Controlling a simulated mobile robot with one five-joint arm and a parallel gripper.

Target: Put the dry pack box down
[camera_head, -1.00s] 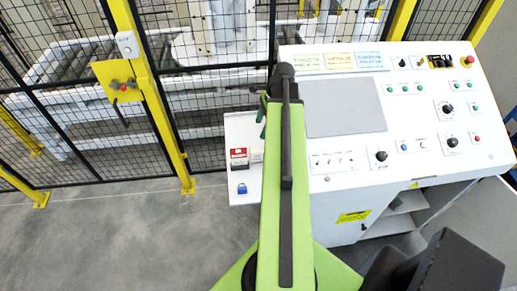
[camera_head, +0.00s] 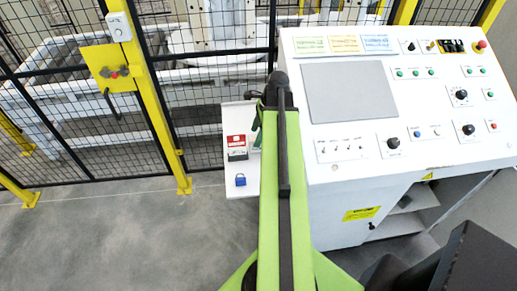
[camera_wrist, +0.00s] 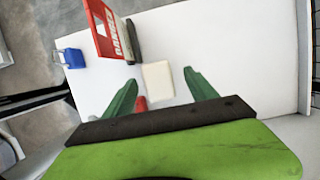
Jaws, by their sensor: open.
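A small cream-white box (camera_wrist: 158,84), which I take to be the dry pack box, rests on a white side shelf (camera_wrist: 220,40). My gripper (camera_wrist: 161,77) is open, with one green finger on each side of the box and a visible gap on both sides. I cannot tell how far the fingertips are above the shelf. In the head view my gripper (camera_head: 257,122) is over the shelf (camera_head: 246,188), mostly hidden by my arm, and the box cannot be made out there.
A red and white DANGER item (camera_wrist: 108,32) stands left of the box, with a dark item (camera_wrist: 130,42) beside it. A blue padlock (camera_wrist: 70,57) is near the shelf's left edge. A control console (camera_head: 400,110) is to the right; a mesh fence (camera_head: 80,110) stands behind.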

